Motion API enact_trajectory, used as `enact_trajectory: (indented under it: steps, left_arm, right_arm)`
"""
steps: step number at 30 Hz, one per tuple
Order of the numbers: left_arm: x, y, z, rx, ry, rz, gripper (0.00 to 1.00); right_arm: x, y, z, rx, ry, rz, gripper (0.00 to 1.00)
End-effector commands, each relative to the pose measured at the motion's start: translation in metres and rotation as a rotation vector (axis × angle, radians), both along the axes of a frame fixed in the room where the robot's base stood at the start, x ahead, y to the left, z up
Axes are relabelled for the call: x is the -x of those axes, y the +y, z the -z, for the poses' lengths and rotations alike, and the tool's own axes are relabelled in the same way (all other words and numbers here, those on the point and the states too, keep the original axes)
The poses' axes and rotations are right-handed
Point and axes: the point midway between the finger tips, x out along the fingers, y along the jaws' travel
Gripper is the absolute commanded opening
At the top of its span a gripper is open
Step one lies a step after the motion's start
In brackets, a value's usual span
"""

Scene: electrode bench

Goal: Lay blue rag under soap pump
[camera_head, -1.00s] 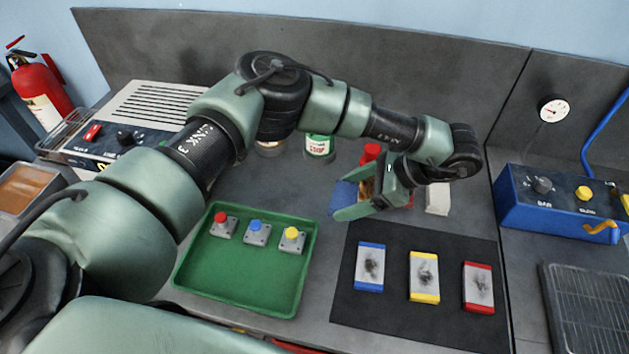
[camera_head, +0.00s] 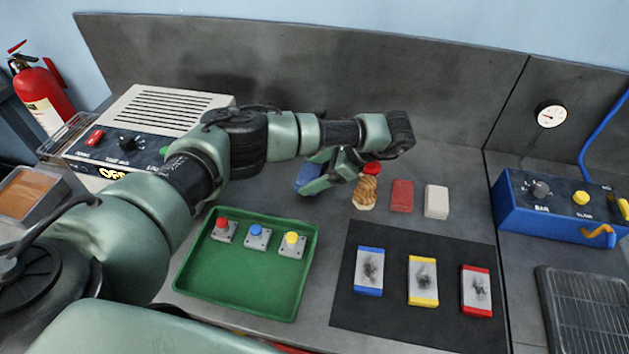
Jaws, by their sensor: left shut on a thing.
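My left gripper (camera_head: 314,177) is at the back middle of the bench, shut on the blue rag (camera_head: 306,177). The rag shows as a small blue patch at the fingertips, and the fingers hide part of it. The gap between rag and bench is hard to judge. I cannot pick out the soap pump now. My left forearm covers the back of the bench, where a green-labelled container stood in the earlier view. My right gripper is not in view.
A red-capped patterned bottle (camera_head: 366,190), a red block (camera_head: 402,196) and a white block (camera_head: 436,201) stand right of the gripper. A green tray (camera_head: 240,283) with three buttons lies in front. A black mat (camera_head: 393,311) holds three blocks.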

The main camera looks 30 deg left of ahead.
Motion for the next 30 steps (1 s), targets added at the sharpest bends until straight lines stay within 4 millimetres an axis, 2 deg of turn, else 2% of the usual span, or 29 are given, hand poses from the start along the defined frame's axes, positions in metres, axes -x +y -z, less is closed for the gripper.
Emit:
enact_trajectory:
  steps: [1, 3, 12, 13, 15, 25, 30]
  left_arm:
    - [0.002, -0.001, 0.013, 0.001, 0.005, 0.000, 0.33]
    - [0.001, -0.001, 0.022, 0.002, 0.004, 0.000, 0.33]
    - [0.001, 0.000, 0.026, 0.000, 0.001, 0.001, 0.33]
    - [0.001, -0.001, 0.026, 0.000, 0.001, 0.001, 0.86]
    - [0.001, 0.000, 0.026, 0.000, 0.001, 0.001, 0.99]
    - [0.000, -0.002, 0.023, 0.000, 0.001, 0.001, 0.99]
    - [-0.005, -0.016, 0.007, -0.001, -0.002, 0.004, 0.99]
  right_arm:
    - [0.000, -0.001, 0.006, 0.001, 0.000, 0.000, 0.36]
    - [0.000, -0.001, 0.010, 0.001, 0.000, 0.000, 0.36]
    - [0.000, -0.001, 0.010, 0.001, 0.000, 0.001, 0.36]
    - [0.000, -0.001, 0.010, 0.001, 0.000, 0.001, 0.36]
    - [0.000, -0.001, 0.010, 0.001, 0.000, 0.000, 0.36]
    - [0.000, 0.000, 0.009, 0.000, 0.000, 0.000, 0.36]
    - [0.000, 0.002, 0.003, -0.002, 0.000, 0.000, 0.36]
